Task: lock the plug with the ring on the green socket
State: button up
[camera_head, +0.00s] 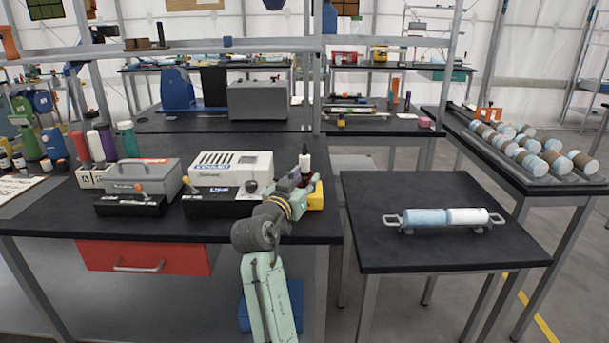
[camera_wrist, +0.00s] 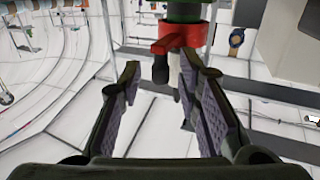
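In the wrist view, a green cylindrical part (camera_wrist: 186,11), likely the green socket, shows at the top edge, cut off by the frame. A red ring-like part (camera_wrist: 186,35) with an arm out to the left sits directly below it. A short dark stub (camera_wrist: 160,72) hangs under the red arm; I cannot tell whether it is the plug. My gripper (camera_wrist: 160,70) is open, its two fingers apart, with the stub beyond and between the tips; contact cannot be judged. In the head view my gripper (camera_head: 296,182) is over the right end of the left bench, its fingers unclear.
A dropper bottle (camera_head: 304,163) and a yellow block (camera_head: 316,197) stand close to my gripper. A white instrument (camera_head: 230,170) is to the left. The right table (camera_head: 440,255) carries a rack with a blue and white cylinder (camera_head: 447,217); its surface is otherwise clear.

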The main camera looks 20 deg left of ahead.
jog(key=shift+w, duration=0.25)
grip_shut()
dwell(0.4)
